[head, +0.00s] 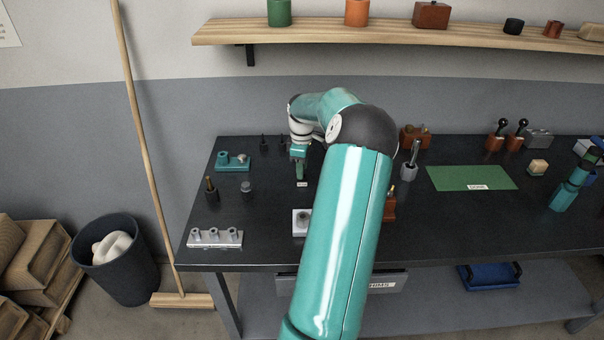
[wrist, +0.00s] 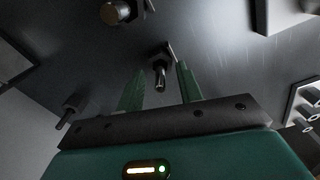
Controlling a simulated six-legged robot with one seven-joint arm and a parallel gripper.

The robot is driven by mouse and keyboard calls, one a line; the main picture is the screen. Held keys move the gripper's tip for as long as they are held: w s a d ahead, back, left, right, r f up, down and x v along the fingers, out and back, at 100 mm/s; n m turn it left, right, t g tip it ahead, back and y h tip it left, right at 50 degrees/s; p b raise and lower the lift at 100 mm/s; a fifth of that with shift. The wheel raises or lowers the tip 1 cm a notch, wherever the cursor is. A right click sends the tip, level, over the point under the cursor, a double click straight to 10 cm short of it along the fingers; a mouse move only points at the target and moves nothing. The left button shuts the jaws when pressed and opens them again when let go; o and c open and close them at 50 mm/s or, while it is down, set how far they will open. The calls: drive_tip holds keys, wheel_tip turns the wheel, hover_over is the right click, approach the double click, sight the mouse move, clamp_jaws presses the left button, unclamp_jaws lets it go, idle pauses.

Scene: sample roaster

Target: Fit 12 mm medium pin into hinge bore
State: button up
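My gripper (head: 299,172) is over the back left part of the dark bench, pointing down. In the wrist view its two green fingers (wrist: 160,68) are apart. A dark-based pin with a shiny end (wrist: 160,80) shows between them, with a gap on each side; I cannot tell its size or how far below the fingers it is. A similar dark piece (wrist: 70,108) is left of the fingers. A grey block with three upright pegs (head: 215,237) stands at the front left. A teal fixture (head: 232,162) with a silver round part is at the back left. I cannot tell which holds the hinge bore.
My arm hides the middle of the bench. A pale block (head: 301,223) stands at the front, partly beside my arm. A dark pin holder (head: 211,190) and a small grey cylinder (head: 246,187) stand left. A green mat marked DONE (head: 470,178) lies clear at right.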

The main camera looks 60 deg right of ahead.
drive_tip(key=shift+f, duration=0.2)
drive_tip(key=shift+c, duration=0.5)
clamp_jaws()
drive_tip(key=shift+r, duration=0.2)
drive_tip(key=shift+r, duration=0.25)
drive_tip(key=r, duration=0.3)
drive_tip(key=shift+a, duration=0.25)
drive_tip(key=s+a+r, duration=0.1)
drive_tip(key=a+r, duration=0.8)
drive_tip(key=a, duration=0.4)
drive_tip(key=shift+a, duration=0.3)
